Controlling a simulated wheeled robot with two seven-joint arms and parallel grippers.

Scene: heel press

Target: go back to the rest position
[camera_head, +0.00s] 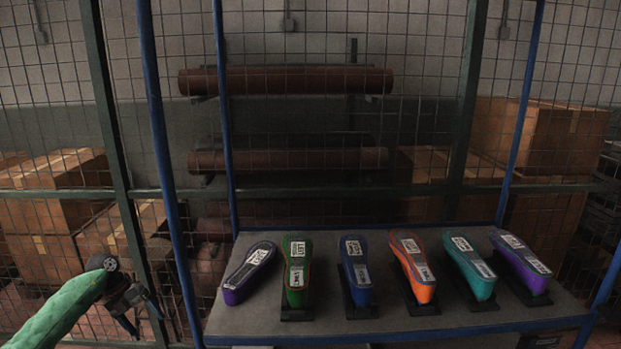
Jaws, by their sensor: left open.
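My left gripper (144,318) is at the lower left, at the end of my green-sleeved arm. It is open, with nothing seen between its fingers, left of the table (400,328) and apart from it. My right gripper is not in view. A row of shoe-shaped pieces with white labels is on the table: purple (240,280), green (296,255), blue (355,280), orange (415,270), teal (470,265) and a second purple (520,262) at the right. The leftmost purple piece lies turned, with no black stand seen under it; the others have black stands.
Blue posts (162,150) rise at the table's corners, one between my left gripper and the table. A wire mesh fence with green posts (112,150) stands behind. Beyond it are brown rolls (290,82) on racks and cardboard boxes (545,135). The table's front strip is clear.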

